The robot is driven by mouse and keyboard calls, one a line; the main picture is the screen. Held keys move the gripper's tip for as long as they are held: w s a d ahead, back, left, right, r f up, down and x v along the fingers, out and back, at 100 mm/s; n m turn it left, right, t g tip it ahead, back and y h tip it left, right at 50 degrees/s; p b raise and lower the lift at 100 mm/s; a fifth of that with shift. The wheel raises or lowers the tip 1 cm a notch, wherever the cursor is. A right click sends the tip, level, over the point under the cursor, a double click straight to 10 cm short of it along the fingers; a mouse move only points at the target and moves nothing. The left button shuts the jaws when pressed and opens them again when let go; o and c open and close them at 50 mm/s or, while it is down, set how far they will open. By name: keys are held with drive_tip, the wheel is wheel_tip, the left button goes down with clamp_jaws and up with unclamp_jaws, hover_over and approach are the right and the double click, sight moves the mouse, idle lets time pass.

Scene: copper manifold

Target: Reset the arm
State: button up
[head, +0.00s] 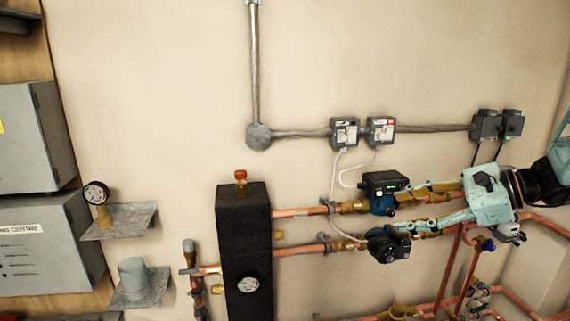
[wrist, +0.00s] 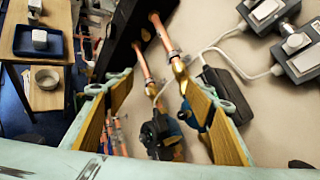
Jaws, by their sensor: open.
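My gripper (head: 402,209) is mint-coloured and reaches in from the right in the head view, in front of the copper pipework. In the wrist view its two fingers (wrist: 158,88) with yellow-brown pads stand wide apart, with nothing held between them. Beyond the fingers, the wrist view shows a dark pump (wrist: 157,135) and a blue pump partly hidden by the right finger. The head view shows the upper pump (head: 384,205) and the lower pump (head: 385,248) near the fingertips. I cannot tell whether the fingers touch anything.
A black vertical header (head: 243,245) with a red-capped fitting stands left of the pumps. Small shelves hold a gauge (head: 97,193) and a grey cup (head: 132,274). Switch boxes (head: 345,132) sit on conduit above. More copper pipes run below my gripper. The upper middle wall is mostly clear.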

drive_tip(key=s+a+r+n+g+h, duration=0.2)
drive_tip(key=s+a+n, duration=0.2)
drive_tip(key=s+a, duration=0.5)
drive_tip(key=s+a+r+n+g+h, duration=0.25)
drive_tip(key=s+a+n, duration=0.3)
drive_tip(key=s, duration=0.65)
drive_tip(key=s+d+n+t+h, duration=0.1)
drive_tip(key=s+n+h, duration=0.2)
drive_tip(key=s, duration=0.7)
drive_tip(key=s+d+r+n+h, duration=0.1)
drive_tip(key=s+d+n+h, duration=0.1)
drive_tip(key=s+n, duration=0.4)
drive_tip(key=shift+s+d+r+t+h, duration=0.2)
drive_tip(key=shift+s+r+t+h, duration=0.2)
drive_tip(key=shift+s, duration=1.95)
drive_tip(key=shift+f, duration=0.1)
